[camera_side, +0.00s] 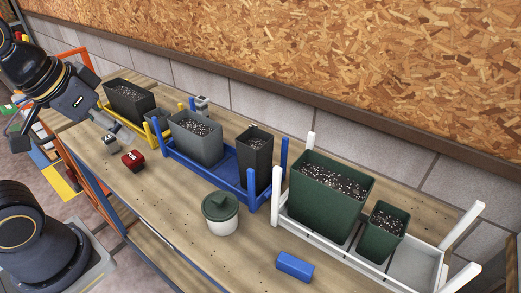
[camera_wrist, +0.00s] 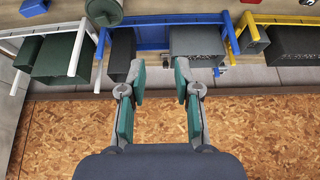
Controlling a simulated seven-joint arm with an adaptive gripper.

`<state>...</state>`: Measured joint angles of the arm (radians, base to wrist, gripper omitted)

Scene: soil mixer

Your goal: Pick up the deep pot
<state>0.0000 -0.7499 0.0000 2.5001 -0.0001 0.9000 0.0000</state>
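The task's deep pot appears to be the tall, narrow dark pot (camera_side: 255,163), filled with speckled soil. It stands upright at the right end of the blue tray (camera_side: 217,158). In the wrist view the dark pot (camera_wrist: 121,52) is at upper centre-left, and the blue tray (camera_wrist: 151,38) lies beside it. My gripper (camera_wrist: 160,82) is open and empty, its two fingers apart. In the wrist view the left fingertip overlaps the area near the dark pot's lower edge; touching cannot be told. In the side view my arm is at upper left, away from the pot.
A grey pot (camera_side: 196,142) shares the blue tray. A white rack (camera_side: 283,221) holds two green pots (camera_side: 328,192). A yellow tray (camera_side: 169,147) with a black pot (camera_side: 130,101) is at left.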

